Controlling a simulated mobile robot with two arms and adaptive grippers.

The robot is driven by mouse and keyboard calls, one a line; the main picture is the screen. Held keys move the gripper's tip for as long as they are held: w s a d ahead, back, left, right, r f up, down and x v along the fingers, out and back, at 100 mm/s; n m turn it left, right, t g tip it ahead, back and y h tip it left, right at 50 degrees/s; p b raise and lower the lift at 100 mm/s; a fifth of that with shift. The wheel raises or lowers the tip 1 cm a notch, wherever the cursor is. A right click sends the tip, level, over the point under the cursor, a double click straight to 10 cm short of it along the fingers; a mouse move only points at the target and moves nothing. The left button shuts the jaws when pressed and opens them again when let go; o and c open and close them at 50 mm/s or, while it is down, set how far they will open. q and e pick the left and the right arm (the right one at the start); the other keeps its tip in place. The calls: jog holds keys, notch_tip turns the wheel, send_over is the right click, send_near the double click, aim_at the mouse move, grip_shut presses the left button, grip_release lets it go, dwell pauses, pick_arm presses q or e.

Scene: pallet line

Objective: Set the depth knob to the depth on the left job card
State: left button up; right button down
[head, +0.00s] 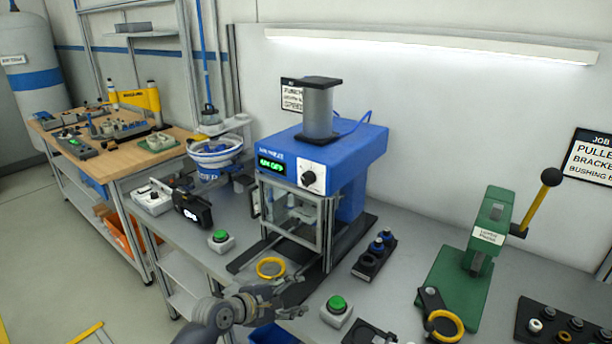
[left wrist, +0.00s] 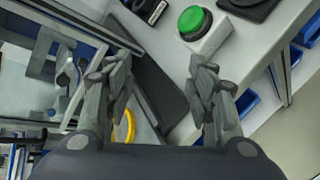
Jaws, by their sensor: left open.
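The depth knob (head: 310,178) is a round dial with a white mark, on the front of the blue press (head: 355,150), right of its green-lit display (head: 271,166). The left job card (head: 292,95) hangs on the wall behind the press. The press cylinder hides part of it, and its small text is not readable. My left gripper (head: 284,298) is open and empty at the bench's front edge, below and in front of the press, well apart from the knob. Its spread fingers also show in the left wrist view (left wrist: 163,80). My right gripper is not in view.
Two green buttons (head: 338,305) (head: 220,240) stand on the bench near the press. A yellow ring (head: 270,268) lies in front of the press. A green lever press (head: 470,250) stands at the right. A clear guard (head: 292,212) sits below the knob.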

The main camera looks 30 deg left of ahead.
pick_arm(q)
jog(key=w+a+r+n+t, duration=0.2)
jog(key=r+n, duration=0.1)
jog(key=r, duration=0.3)
jog(key=w+a+r+n+t, duration=0.1)
jog(key=w+a+r+n, duration=0.15)
jog(key=r, duration=0.35)
jog(key=n+t+p, duration=0.2)
jog(key=n+t, duration=0.1)
jog(key=n, duration=0.4)
send_near(305, 180)
jog(key=w, duration=0.3)
jog(key=w+d+p, duration=0.1)
jog(key=w, duration=0.5)
jog(key=shift+d, duration=0.2)
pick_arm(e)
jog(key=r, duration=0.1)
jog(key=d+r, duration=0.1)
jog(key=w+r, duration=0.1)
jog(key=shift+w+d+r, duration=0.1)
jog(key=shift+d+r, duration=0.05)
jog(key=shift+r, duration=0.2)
pick_arm(q)
jog(key=shift+s+r, duration=0.1)
jog(key=c, duration=1.1)
